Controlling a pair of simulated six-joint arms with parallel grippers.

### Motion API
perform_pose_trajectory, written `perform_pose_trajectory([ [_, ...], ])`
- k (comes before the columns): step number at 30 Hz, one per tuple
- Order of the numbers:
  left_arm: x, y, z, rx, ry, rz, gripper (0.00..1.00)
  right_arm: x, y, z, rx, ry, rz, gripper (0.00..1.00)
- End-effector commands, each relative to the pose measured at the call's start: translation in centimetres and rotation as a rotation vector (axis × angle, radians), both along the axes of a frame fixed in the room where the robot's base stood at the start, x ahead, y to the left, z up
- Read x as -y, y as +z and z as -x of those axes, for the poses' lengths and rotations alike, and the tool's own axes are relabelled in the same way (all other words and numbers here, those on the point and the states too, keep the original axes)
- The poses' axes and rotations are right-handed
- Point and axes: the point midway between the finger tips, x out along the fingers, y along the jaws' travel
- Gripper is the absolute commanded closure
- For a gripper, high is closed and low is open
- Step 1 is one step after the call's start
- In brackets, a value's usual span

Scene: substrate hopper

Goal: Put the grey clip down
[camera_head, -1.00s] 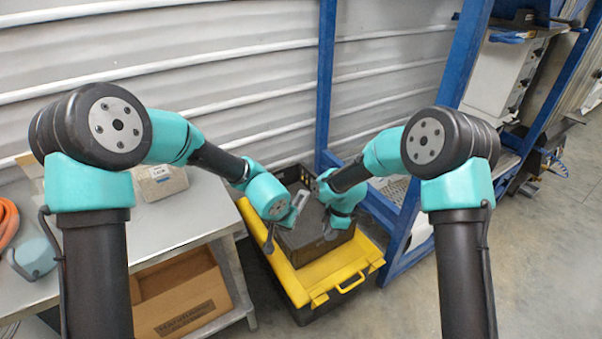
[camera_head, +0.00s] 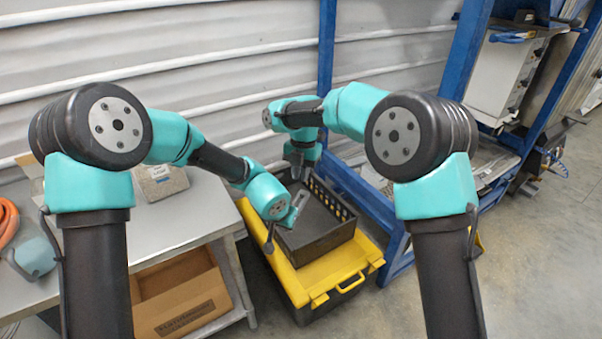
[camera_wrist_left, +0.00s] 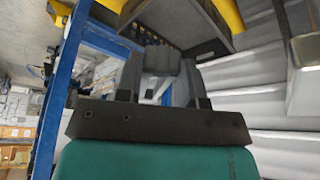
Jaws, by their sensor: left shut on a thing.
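The grey clip (camera_wrist_left: 161,62) is a grey block between the two fingers of my left gripper (camera_wrist_left: 163,78) in the left wrist view. My left gripper (camera_head: 296,208) is shut on it. In the head view this gripper is above the black crate, at its left side, and the clip is too small to make out there. My right gripper (camera_head: 303,168) points down over the back of the crate, with its fingers apart and nothing visible between them.
The black crate (camera_head: 322,245) stands on a yellow-lidded black box (camera_head: 318,280). A grey table (camera_head: 150,225) at the left holds a small block (camera_head: 162,182). An open cardboard box (camera_head: 185,305) is below it. A blue frame (camera_head: 325,100) stands behind, at the right.

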Motion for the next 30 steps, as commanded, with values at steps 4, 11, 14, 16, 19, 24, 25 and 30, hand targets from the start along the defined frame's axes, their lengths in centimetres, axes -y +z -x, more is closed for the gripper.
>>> perform_pose_trajectory([
  [4,0.0,0.0,0.0,0.000,0.000,0.000,0.88,0.0,-0.1,0.0,0.000,-0.001,0.000,0.84],
  [11,0.0,0.0,0.0,0.000,0.000,0.000,0.88,0.0,-1.6,0.2,-0.001,-0.003,0.001,0.84],
  [14,0.0,0.0,0.0,0.000,0.000,0.000,0.88,-0.1,-2.9,0.4,-0.002,-0.003,0.001,0.84],
  [16,0.0,0.0,0.0,0.000,0.000,0.000,0.88,-0.1,-4.0,0.6,-0.003,-0.003,0.002,0.84],
  [19,0.0,0.0,0.0,0.000,0.000,0.000,0.88,-0.2,-5.6,0.8,-0.003,-0.003,0.002,0.84],
  [24,0.0,0.0,0.0,0.000,0.000,0.000,0.88,-0.4,-8.1,1.1,-0.003,-0.002,0.001,0.84],
  [25,0.0,0.0,0.0,0.000,0.000,0.000,0.88,-0.4,-8.6,1.2,-0.003,-0.002,0.001,0.84],
  [30,0.0,0.0,0.0,0.000,0.000,0.000,0.88,-0.6,-10.7,1.5,-0.001,-0.003,0.001,0.84],
])
